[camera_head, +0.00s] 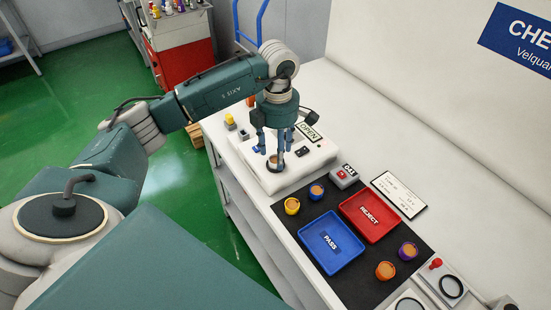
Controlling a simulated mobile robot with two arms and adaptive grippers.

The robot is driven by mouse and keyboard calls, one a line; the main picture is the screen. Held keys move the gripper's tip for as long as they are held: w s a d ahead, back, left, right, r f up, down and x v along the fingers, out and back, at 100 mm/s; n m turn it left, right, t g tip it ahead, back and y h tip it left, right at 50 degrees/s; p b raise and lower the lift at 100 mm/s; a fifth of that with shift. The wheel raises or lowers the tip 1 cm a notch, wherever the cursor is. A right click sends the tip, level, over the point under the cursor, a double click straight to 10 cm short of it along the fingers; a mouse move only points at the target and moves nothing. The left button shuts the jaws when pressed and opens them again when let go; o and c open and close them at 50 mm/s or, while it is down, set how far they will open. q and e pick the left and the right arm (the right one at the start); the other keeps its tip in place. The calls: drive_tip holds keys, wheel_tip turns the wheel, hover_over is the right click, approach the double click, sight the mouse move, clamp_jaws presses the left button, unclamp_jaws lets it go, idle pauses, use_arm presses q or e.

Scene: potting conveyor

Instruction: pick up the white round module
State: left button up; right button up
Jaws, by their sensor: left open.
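A small round module (274,163) with a pale rim and a brownish top sits on the white test machine (300,176) near its front left. It looks like the white one, but it is small and partly hidden by fingers. My left gripper (274,152) reaches in from the left and points down over it. Its dark blue fingers are spread around or just above the module; I cannot tell whether they touch it. My right gripper is not in view.
A dark mat holds a blue PASS tray (318,262), a red REJECT tray (387,229) and yellow (292,206), blue (317,191), orange (385,271) and purple (408,251) modules. A wall borders the bench's right.

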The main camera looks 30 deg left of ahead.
use_arm(q)
drive_tip(key=shift+f, duration=1.1)
clamp_jaws()
drive_tip(key=shift+r, duration=0.15)
